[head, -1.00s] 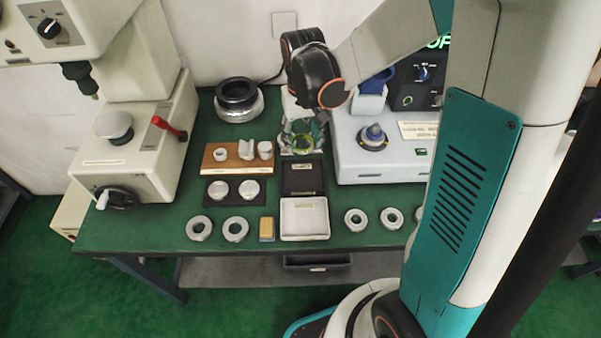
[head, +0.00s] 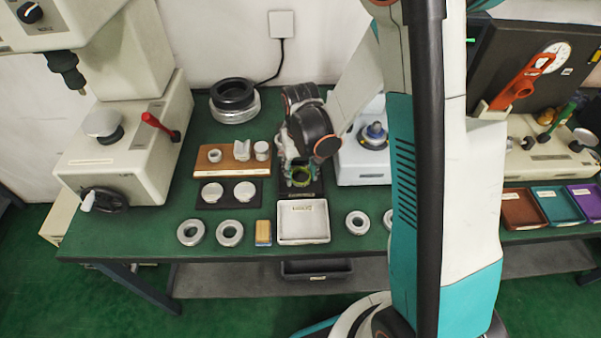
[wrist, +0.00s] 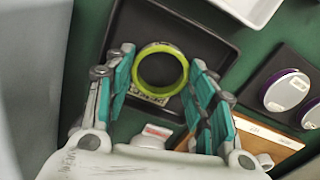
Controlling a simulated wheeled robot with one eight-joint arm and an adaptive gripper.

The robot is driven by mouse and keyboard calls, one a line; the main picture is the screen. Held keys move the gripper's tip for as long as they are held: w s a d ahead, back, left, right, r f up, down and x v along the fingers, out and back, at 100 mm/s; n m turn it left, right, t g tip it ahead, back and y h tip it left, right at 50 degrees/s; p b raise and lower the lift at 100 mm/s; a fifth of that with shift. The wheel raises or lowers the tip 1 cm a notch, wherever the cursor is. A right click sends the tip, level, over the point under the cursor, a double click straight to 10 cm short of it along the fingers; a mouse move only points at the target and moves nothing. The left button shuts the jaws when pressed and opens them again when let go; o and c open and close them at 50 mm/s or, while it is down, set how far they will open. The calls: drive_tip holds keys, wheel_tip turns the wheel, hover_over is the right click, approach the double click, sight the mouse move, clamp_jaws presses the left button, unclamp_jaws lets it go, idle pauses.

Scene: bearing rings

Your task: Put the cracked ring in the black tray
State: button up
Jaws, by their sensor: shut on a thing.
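My gripper (wrist: 162,76) is shut on a yellow-green ring (wrist: 163,68), with a finger on each side of it. In the head view the ring (head: 302,176) shows below my dark wrist. I cannot make out a crack on it. The black tray (wrist: 215,62) lies beneath the ring in the wrist view, and the ring covers part of its label. In the head view the black tray (head: 315,186) is partly hidden by my gripper and lies just behind the white tray (head: 303,238). The height of the ring over the tray floor is hard to tell.
Pale rings (head: 230,233) lie along the front edge. A wooden board (head: 208,168) with small parts and a dark mat (head: 246,204) with two discs are left of the black tray. A grey machine (head: 362,172) stands to its right. My arm hides part of the table.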

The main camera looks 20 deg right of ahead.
drive_tip(key=o, duration=1.1)
wheel_tip(320, 180, up, 12)
drive_tip(key=r+p, duration=0.1)
drive_tip(key=p, duration=0.3)
wheel_tip(320, 180, up, 9)
drive_tip(key=t, duration=0.3)
hover_over(301, 175)
drive_tip(key=s, duration=0.6)
drive_tip(key=shift+s+r+n+t, duration=0.2)
drive_tip(key=shift+s+r+t, duration=0.5)
drive_tip(key=shift+s+r, duration=0.6)
drive_tip(key=shift+s+r+n+t, duration=0.2)
drive_tip(key=shift+s+r+t, duration=0.55)
drive_tip(key=shift+s, duration=1)
drive_tip(key=shift+s+r+n+t, duration=0.2)
drive_tip(key=shift+s+r+t, duration=0.45)
drive_tip(key=shift+s+r, duration=0.65)
drive_tip(key=shift+s+f, duration=0.2)
drive_tip(key=shift+f, duration=0.1)
